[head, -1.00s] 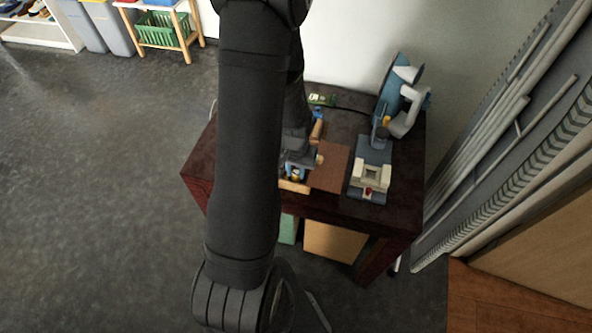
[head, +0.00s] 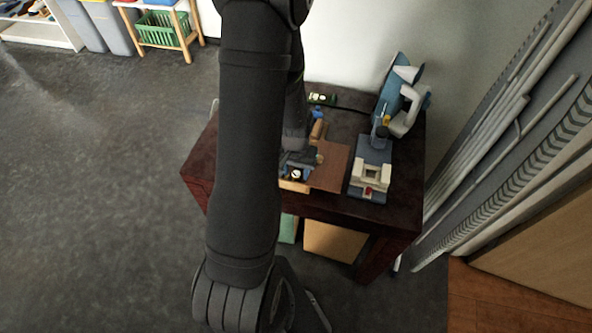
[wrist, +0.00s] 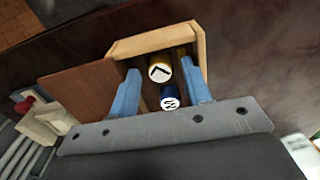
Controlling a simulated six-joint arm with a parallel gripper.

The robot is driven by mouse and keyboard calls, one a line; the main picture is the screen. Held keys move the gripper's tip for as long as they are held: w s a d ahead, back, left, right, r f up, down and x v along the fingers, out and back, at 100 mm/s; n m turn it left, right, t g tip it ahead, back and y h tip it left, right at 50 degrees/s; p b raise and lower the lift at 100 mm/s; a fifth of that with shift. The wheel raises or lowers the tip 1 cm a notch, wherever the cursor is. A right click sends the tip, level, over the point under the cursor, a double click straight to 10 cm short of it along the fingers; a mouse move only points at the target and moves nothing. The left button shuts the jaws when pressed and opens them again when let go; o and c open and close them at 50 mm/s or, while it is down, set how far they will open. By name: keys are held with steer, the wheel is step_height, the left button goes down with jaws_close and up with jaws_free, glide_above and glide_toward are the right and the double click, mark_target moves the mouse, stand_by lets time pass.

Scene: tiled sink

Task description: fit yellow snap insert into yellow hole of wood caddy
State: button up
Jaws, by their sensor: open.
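The wood caddy (wrist: 153,41) is a light wooden box with a brown panel (wrist: 85,85) on its left in the wrist view. In the head view the caddy (head: 293,186) shows at the table's front edge. A yellow cylinder (wrist: 159,72), with a pale top and a black mark, stands inside the caddy walls. I take it for the yellow snap insert; whether it is fully seated I cannot tell. A blue cylinder (wrist: 170,103) is just below it in the picture. My gripper (wrist: 158,68) is open, its blue fingers apart on either side of the cylinders. The yellow hole is hidden.
A blue and white machine (head: 398,100) stands at the table's back right, with a grey and cream fixture (head: 371,172) before it. A green item (head: 322,99) lies at the back. The dark table top (head: 340,120) has some clear room behind the caddy. Grey pipes (head: 490,150) lean at right.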

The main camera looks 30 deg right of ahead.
mark_target(296, 174)
step_height(296, 174, up, 12)
stand_by(0.6)
steer(key=shift+f, duration=0.1)
steer(key=shift+f, duration=5.6)
